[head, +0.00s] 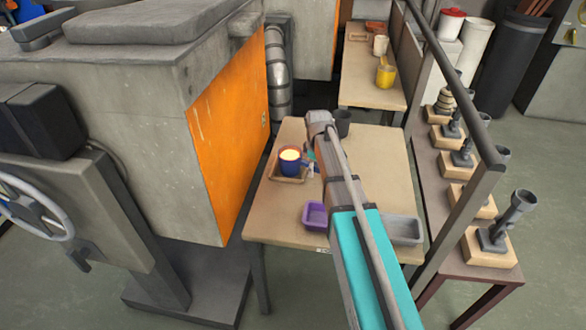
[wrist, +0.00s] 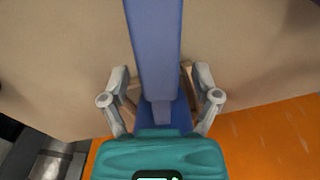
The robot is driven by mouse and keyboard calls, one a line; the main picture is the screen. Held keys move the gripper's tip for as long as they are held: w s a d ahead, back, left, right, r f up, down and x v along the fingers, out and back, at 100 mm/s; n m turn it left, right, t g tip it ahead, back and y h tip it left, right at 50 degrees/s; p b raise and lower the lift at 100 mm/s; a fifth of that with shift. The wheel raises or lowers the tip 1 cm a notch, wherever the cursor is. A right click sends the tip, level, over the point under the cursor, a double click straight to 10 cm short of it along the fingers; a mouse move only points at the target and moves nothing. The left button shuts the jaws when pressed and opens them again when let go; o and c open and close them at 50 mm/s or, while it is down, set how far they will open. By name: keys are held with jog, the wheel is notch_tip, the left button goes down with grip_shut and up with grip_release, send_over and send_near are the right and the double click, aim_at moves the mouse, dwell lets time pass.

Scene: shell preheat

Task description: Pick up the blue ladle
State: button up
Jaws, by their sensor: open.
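My gripper (wrist: 160,92) is open, with one finger on each side of the blue ladle and a gap visible. In the head view my gripper (head: 311,165) is just right of the ladle and partly hidden by my arm.
The near table (head: 280,220) also holds a purple tray (head: 315,214), a grey tray (head: 405,230) and a dark cup (head: 343,122). An orange panel (head: 225,150) stands close on the left. A rail (head: 455,80) and wooden-based stands (head: 490,245) are at the right. A yellow vessel (head: 386,76) is behind.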

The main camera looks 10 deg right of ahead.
grip_shut()
jog(key=shift+r, duration=0.1)
dwell(0.5)
notch_tip(320, 180, up, 2)
jog(key=p, duration=0.2)
jog(key=shift+r+p, duration=0.25)
jog(key=shift+p, duration=0.15)
jog(key=s+r+p, duration=1)
jog(key=s, duration=0.4)
jog(key=shift+r, duration=0.15)
dwell(0.3)
